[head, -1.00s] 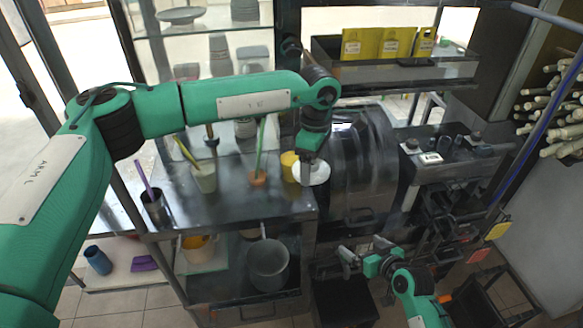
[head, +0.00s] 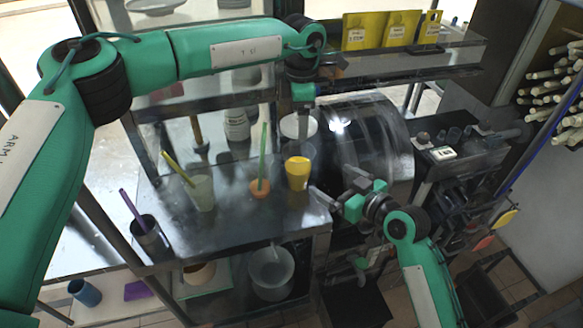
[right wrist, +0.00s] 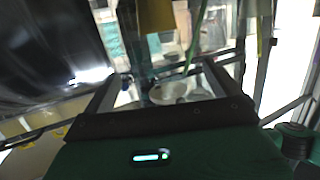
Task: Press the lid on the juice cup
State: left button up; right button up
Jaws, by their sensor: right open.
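The juice cup (head: 298,174), filled with yellow, stands upright near the right edge of the metal counter (head: 235,215); its yellow lower part seems to show at the top of the right wrist view (right wrist: 157,18). A white round lid (head: 298,127) hangs under my left gripper (head: 303,108), behind the cup in the picture and apart from it. My left gripper appears shut on the lid; its fingertips are small and hard to see. My right gripper (head: 333,187) is open and empty, just right of the cup, fingers pointing towards it.
A pot with a green straw (head: 260,185), a pale cup with a straw (head: 201,192) and a dark cup with a purple straw (head: 146,230) stand left of the cup. The dark press drum (head: 365,145) is close behind my right gripper. Yellow packets (head: 385,30) stand on the back shelf.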

aim_at(308, 166)
pick_arm(q)
jog(key=shift+s+d+r, duration=0.1)
jog(key=shift+s, duration=0.05)
pick_arm(e)
jog(key=x, duration=1.1)
jog(key=shift+w+a, duration=0.2)
jog(key=shift+w, duration=0.1)
jog(key=c, duration=1.4)
pick_arm(q)
jog(key=shift+f, duration=2.5)
pick_arm(e)
jog(key=shift+c, duration=0.3)
pick_arm(q)
jog(key=shift+f, duration=0.1)
jog(key=shift+f, duration=0.8)
jog(key=shift+f, duration=0.65)
